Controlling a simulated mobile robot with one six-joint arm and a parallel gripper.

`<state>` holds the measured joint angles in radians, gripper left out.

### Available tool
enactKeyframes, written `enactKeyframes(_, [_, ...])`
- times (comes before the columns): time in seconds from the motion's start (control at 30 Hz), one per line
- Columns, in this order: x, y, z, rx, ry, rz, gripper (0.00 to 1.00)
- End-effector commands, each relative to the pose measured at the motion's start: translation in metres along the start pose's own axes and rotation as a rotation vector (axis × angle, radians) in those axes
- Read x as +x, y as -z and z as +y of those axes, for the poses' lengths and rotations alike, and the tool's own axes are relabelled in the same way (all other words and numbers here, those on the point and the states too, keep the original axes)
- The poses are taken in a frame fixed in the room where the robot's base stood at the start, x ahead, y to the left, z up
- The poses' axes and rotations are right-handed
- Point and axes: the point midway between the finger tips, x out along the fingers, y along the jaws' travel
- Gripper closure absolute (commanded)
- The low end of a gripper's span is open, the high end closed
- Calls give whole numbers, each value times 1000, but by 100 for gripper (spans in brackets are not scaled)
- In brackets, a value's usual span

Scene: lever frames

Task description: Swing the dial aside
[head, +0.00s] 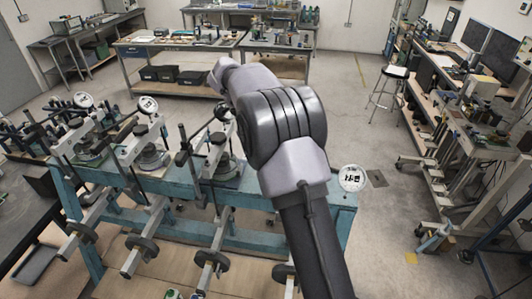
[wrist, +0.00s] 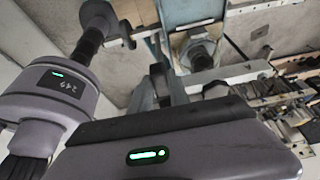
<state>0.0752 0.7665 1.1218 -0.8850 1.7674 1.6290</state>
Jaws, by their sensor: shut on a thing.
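A white round dial (head: 352,178) with dark markings shows just right of my arm, at the right end of the blue bench (head: 66,192). Its mount is hidden behind my arm. In the head view my gripper is hidden by my arm. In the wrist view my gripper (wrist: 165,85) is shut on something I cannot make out. No dial face shows clearly there.
Lever frames with round dark weights (head: 141,246) hang along the front of the blue bench. A stool (head: 388,85) and a loaded workbench (head: 470,130) stand at the right. Another table (head: 180,52) stands at the back. Floor right of the bench is mostly clear.

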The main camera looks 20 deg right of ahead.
Motion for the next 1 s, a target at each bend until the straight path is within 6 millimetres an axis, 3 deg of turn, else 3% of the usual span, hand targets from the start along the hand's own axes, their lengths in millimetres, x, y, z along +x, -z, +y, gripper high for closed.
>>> enactKeyframes(0.23, [2,0,0,3,-4,2,100])
enactKeyframes(0.27, [2,0,0,3,-4,2,74])
enactKeyframes(0.37, [1,0,0,2,-3,1,56])
enactKeyframes(0.73, [-6,0,0,0,1,0,56])
enactKeyframes(0.87, [-34,0,0,2,2,-2,56])
enactKeyframes(1.0, [-82,2,-1,2,2,-1,56])
